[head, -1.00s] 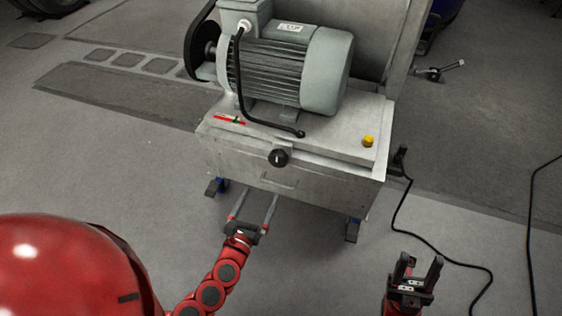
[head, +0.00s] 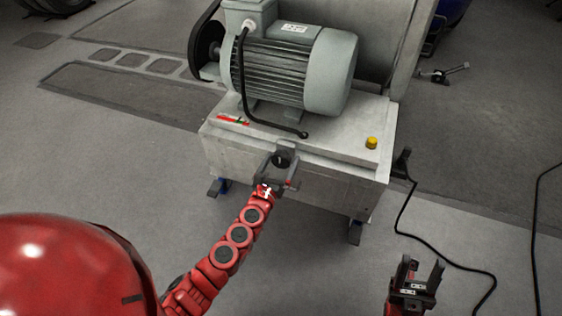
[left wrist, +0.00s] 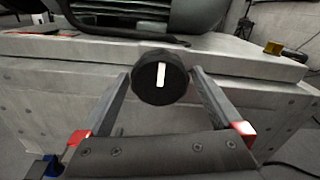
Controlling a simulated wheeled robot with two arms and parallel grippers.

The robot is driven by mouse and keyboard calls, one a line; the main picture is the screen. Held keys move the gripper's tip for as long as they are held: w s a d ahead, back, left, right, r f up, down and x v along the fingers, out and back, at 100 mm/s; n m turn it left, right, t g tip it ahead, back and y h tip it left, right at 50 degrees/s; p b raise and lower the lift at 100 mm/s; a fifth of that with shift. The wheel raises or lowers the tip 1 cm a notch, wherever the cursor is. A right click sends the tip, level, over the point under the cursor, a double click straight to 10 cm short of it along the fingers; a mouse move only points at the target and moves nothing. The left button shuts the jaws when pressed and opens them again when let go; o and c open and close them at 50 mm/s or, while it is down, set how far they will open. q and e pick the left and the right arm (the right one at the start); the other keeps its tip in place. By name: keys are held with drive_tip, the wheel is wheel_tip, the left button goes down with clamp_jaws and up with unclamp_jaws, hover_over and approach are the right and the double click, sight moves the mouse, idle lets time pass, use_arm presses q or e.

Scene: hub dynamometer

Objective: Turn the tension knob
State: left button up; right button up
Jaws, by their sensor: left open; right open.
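The tension knob (head: 281,158) is a round black knob on the front of the grey machine cabinet (head: 230,158). In the left wrist view the knob (left wrist: 160,77) faces me, with its white pointer line about upright. My left gripper (head: 279,165) is open at the cabinet front. In the left wrist view its two fingers (left wrist: 160,88) reach forward on either side of the knob, with a gap on each side. I cannot tell whether the fingertips touch the cabinet. My right gripper (head: 422,268) is open and empty, low at the right, away from the cabinet.
A grey motor (head: 290,65) with a black cable sits on the cabinet top. A black cable (head: 420,233) lies on the floor at right.

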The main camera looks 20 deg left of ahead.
use_arm(q)
drive_tip(key=shift+c, duration=0.3)
drive_tip(key=c, duration=1.2)
drive_tip(key=shift+n, duration=0.3)
